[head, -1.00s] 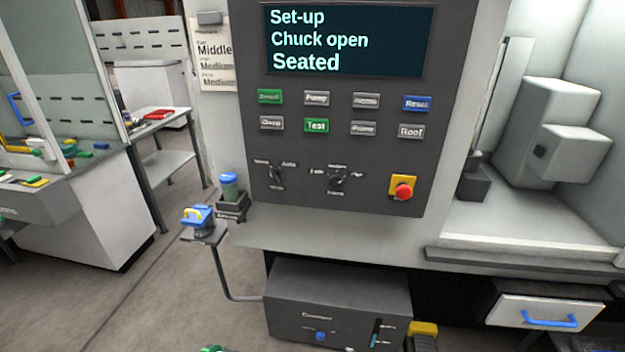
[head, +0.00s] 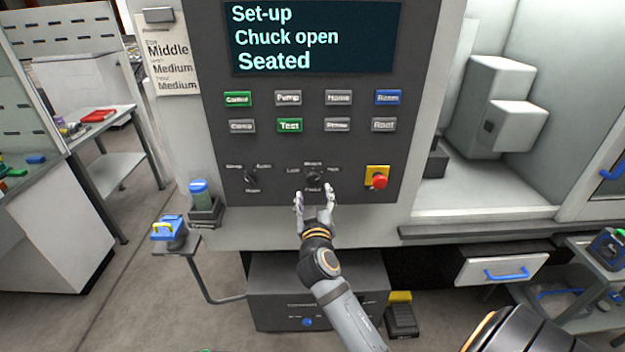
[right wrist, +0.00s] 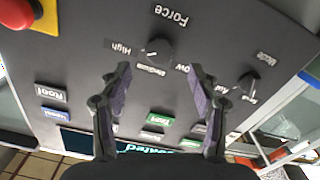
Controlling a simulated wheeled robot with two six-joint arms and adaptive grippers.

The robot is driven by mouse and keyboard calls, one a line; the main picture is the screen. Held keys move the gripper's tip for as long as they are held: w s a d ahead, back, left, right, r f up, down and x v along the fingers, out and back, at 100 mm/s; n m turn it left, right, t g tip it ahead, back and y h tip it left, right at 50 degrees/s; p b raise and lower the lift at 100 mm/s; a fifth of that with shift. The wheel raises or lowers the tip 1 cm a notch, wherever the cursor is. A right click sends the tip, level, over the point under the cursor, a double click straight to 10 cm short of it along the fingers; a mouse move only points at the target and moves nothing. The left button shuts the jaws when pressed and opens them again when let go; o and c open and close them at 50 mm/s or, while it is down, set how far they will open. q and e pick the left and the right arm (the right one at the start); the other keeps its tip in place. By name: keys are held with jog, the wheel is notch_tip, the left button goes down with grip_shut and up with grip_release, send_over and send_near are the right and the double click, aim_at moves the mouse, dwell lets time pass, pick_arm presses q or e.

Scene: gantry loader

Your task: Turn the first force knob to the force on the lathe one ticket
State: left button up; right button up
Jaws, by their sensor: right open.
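The force knob (head: 313,176) is a small black dial low on the dark control panel, with its labels around it. It also shows upside down in the right wrist view (right wrist: 158,50), with High, Low and Force readable. I cannot tell for sure where its pointer stands. My right gripper (head: 313,193) is open and empty, just below and in front of the knob. In the right wrist view its fingertips (right wrist: 160,70) are apart, short of the knob. The ticket (head: 174,68) at the panel's left reads Middle, Medium, Medium; its small headings are blurred. My left gripper is out of view.
A mode knob (head: 251,177) is left of the force knob, and a red stop button (head: 379,181) is right of it. Rows of buttons and a screen (head: 312,38) reading "Set-up, Chuck open, Seated" are above. A blue-handled drawer (head: 503,268) is at lower right.

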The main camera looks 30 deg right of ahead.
aim_at(313, 180)
jog(key=p+x, duration=0.1)
jog(key=x, duration=0.5)
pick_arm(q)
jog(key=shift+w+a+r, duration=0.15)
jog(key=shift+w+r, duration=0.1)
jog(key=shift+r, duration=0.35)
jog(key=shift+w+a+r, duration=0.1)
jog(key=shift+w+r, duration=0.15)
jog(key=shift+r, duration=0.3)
pick_arm(e)
jog(key=shift+c, duration=0.2)
jog(key=c, duration=1.1)
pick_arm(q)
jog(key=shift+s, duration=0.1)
pick_arm(e)
jog(key=shift+c, duration=0.2)
